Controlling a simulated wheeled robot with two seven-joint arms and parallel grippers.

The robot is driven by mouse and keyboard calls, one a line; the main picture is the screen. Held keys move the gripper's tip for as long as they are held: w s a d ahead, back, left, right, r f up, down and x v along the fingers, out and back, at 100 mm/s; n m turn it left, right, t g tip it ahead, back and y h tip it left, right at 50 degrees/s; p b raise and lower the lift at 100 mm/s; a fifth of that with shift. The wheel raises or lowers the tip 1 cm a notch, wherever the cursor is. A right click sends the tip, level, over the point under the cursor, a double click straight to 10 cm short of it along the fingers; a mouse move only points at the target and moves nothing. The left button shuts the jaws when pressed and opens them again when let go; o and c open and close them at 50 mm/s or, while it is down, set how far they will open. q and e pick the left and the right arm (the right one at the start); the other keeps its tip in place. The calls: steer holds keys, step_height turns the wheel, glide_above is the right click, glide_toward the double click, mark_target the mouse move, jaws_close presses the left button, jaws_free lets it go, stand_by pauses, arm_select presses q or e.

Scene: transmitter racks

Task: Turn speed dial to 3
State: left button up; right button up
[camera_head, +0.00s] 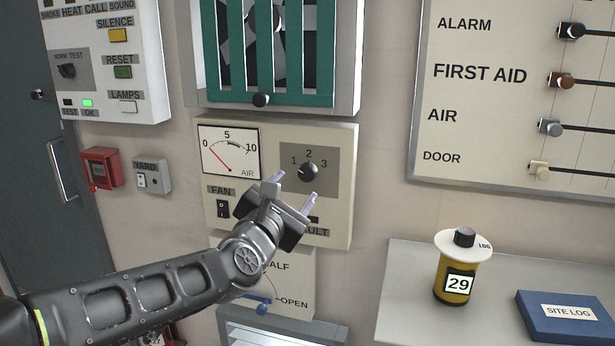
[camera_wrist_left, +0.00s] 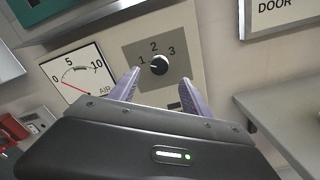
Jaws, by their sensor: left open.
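The speed dial (camera_head: 308,171) is a small round black knob on a grey plate marked 1, 2 and 3, on a cream wall panel (camera_head: 335,225). In the left wrist view the dial (camera_wrist_left: 159,65) shows just beyond and between my fingertips. A light mark sits on the knob's left side; its exact setting is too small to tell. My left gripper (camera_head: 296,186) is open and empty, in front of the panel just below the dial, apart from it. It also shows in the left wrist view (camera_wrist_left: 160,82). My right gripper is not in view.
An AIR gauge (camera_head: 229,151) and a FAN switch (camera_head: 222,208) share the panel. A green-slatted fan housing (camera_head: 270,98) is above; a HALF/OPEN lever (camera_head: 262,309) is below. At right, a shelf (camera_head: 400,290) holds a yellow canister (camera_head: 455,277) and a blue log book (camera_head: 562,316).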

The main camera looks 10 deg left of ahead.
mark_target(307, 173)
arm_select(q)
steer(key=w, duration=0.2)
steer(key=w+p, duration=0.1)
steer(key=w, duration=0.2)
steer(key=w+p, duration=0.1)
steer(key=w, duration=0.1)
steer(key=shift+w+d, duration=0.25)
steer(key=shift+w, duration=0.15)
steer(key=shift+c, duration=0.3)
jaws_close()
